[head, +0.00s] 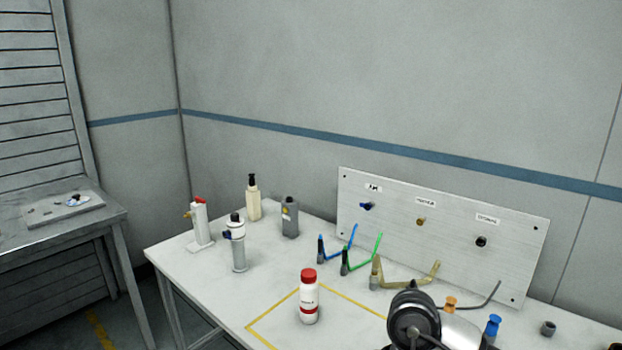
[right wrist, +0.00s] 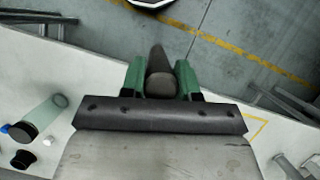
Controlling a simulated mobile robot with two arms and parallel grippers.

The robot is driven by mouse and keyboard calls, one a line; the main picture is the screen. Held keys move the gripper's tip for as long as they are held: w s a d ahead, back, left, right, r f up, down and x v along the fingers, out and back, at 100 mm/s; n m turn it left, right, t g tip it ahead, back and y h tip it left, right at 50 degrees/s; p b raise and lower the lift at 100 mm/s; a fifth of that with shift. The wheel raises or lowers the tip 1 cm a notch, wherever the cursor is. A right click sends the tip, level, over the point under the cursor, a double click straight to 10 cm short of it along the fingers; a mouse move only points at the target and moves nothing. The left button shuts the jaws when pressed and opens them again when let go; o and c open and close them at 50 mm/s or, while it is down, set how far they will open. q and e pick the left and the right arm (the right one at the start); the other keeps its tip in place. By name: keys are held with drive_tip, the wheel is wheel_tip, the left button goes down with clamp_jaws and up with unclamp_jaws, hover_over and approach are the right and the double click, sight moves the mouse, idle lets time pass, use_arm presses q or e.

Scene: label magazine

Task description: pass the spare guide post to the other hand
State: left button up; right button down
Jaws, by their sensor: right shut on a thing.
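The spare guide post (right wrist: 161,84) appears as a dark grey, rounded piece in the right wrist view, with a narrower part pointing toward the picture's top. My right gripper (right wrist: 160,76) is shut on it, with one green finger on each side. The post is held beyond the white table edge as seen from above, with grey floor behind it. Neither the held post nor the right gripper's fingers can be made out in the head view. My left gripper is in neither view.
The white table (head: 222,285) carries a red-capped white bottle (head: 309,299) by a yellow marked outline. A metal panel (head: 440,225) with labelled knobs stands at the back. Blue, green and yellow angled pieces stand before it. Several dispensers and bottles stand at the left.

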drive_tip(key=s+d+f+n+h, duration=0.25)
drive_tip(key=d+n, duration=0.25)
drive_tip(key=d, duration=0.3)
wheel_tip(320, 180, down, 8)
drive_tip(key=b, duration=0.7)
drive_tip(key=shift+w+a+b, duration=0.2)
drive_tip(key=shift+w+b, duration=0.05)
drive_tip(key=shift+b, duration=0.15)
drive_tip(key=shift+a+r+y, duration=0.1)
drive_tip(key=shift+r+y, duration=0.05)
drive_tip(key=shift+y, duration=0.1)
